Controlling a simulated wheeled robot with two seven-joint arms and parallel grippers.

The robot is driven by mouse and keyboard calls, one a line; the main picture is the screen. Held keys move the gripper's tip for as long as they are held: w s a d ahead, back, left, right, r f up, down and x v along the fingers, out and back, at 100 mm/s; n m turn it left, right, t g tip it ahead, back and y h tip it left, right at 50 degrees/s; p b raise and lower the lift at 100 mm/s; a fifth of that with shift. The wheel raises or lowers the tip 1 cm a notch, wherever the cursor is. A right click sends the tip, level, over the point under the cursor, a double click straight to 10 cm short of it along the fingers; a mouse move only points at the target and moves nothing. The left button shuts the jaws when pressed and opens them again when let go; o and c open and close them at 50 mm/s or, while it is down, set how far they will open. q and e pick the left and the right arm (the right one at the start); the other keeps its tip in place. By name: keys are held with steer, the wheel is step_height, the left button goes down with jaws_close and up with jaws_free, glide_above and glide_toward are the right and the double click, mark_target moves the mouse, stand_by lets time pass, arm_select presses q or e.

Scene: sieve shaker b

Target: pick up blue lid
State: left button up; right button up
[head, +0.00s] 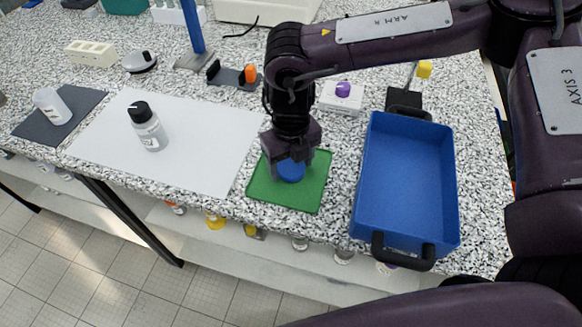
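The blue lid (291,172) is a small round disc over the green mat (300,193) near the front of the bench. My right gripper (290,160) points down directly over the lid, with its fingers at the lid's edges. The fingers look spread to either side of the lid, but I cannot tell whether they touch it. The gripper hides the lid's far part. My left gripper is not in view.
A blue tray (405,180) with black handles stands right of the mat. A bottle with a black cap (149,130) stands on a white sheet (190,165) to the left. A white box with a purple knob (342,97) stands behind the mat.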

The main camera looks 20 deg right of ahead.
mark_target(291, 167)
steer(key=c, duration=0.7)
step_height(291, 167, up, 20)
